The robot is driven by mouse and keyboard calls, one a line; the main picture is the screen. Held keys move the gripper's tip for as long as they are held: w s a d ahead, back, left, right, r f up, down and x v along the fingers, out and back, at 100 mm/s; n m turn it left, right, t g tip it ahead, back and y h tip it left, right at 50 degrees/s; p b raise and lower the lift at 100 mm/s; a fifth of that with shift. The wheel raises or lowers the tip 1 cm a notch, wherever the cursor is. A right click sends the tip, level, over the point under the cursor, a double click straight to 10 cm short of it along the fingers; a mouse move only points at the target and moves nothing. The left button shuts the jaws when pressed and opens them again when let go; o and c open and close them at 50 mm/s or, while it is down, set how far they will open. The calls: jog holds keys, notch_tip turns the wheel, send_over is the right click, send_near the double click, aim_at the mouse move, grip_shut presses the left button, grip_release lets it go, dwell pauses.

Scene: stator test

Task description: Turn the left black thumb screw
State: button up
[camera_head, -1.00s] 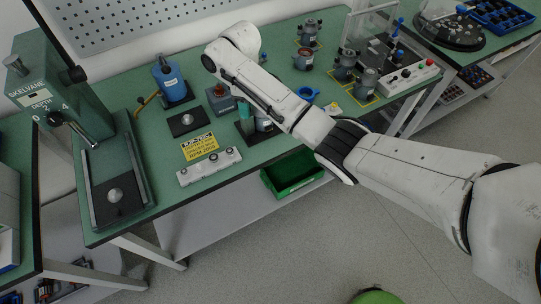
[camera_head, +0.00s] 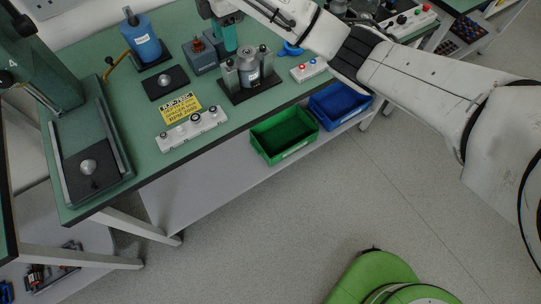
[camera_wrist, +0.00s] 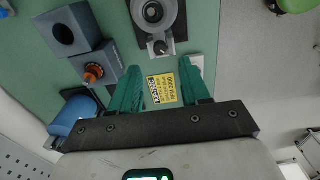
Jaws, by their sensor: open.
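A test fixture with a black base (camera_head: 240,95) stands near the front edge of the green bench. It holds a silver stator (camera_head: 248,74) between two grey upright posts. In the head view, my gripper (camera_head: 227,38) is above and behind the fixture, partly hidden by my wrist.
A grey-blue block (camera_head: 200,56) with a red-orange knob stands left of the fixture. A blue cylinder (camera_head: 142,40) stands farther left. A yellow label (camera_head: 180,107) and white control strip (camera_head: 192,129) lie in front. Green (camera_head: 283,133) and blue (camera_head: 338,104) bins sit below the bench edge.

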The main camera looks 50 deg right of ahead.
notch_tip(320, 180, up, 4)
jog(key=r+p, duration=0.1)
jog(key=s+a+f+m+t+y+b, duration=0.1)
jog(key=s+a+f+m+y, duration=0.15)
jog(key=a+f, duration=0.55)
jog(key=s+a+f+m+t+y, duration=0.1)
jog(key=s+a+f+m+y, duration=0.2)
jog(key=a+f, duration=0.5)
jog(key=s+d+f+m+h, duration=0.1)
jog(key=s+f+m, duration=0.2)
jog(key=s, duration=0.7)
jog(key=s+f+m+h+b, duration=0.1)
jog(key=s+f+m, duration=0.3)
jog(key=s, duration=0.7)
notch_tip(320, 180, down, 3)
jog(key=shift+s+d+r+h, duration=0.2)
jog(key=shift+d+h, duration=0.15)
jog(key=shift+h, duration=0.4)
